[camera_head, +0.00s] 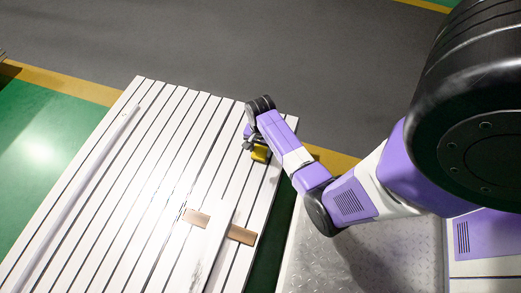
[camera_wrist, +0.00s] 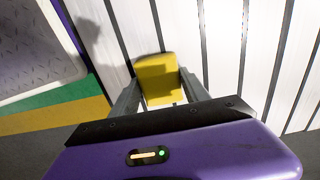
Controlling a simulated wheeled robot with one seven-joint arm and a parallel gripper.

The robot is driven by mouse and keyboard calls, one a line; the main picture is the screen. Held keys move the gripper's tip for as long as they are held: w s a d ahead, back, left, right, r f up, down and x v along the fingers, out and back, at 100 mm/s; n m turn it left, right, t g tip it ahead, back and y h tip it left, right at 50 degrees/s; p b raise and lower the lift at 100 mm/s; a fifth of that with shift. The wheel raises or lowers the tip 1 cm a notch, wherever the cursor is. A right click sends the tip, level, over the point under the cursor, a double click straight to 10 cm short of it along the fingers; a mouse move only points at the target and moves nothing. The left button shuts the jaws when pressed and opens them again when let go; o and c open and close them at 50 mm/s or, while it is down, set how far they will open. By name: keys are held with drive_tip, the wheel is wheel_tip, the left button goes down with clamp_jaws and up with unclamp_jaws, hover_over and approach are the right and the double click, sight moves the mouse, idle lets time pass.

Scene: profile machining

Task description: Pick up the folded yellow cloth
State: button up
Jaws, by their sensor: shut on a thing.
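The folded yellow cloth (camera_head: 260,154) is near the right edge of the white slatted table (camera_head: 170,150). In the wrist view the cloth (camera_wrist: 157,78) lies between the two grey fingers of my gripper (camera_wrist: 158,92). My gripper also shows in the head view (camera_head: 253,143), at the end of my purple and white arm. The fingers are shut on the cloth. I cannot tell whether the cloth touches the table or is held just above it.
A brown wooden strip (camera_head: 242,235) lies across the lower part of the table, partly under a white profile (camera_head: 213,245). A long white profile (camera_head: 85,185) lies along the left side. A metal tread-plate surface (camera_head: 335,262) stands right of the table. The table's middle is clear.

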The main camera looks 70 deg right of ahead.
sight(260, 150)
wheel_tip(260, 150, up, 20)
drive_tip(key=p, duration=0.7)
drive_tip(key=shift+f, duration=0.15)
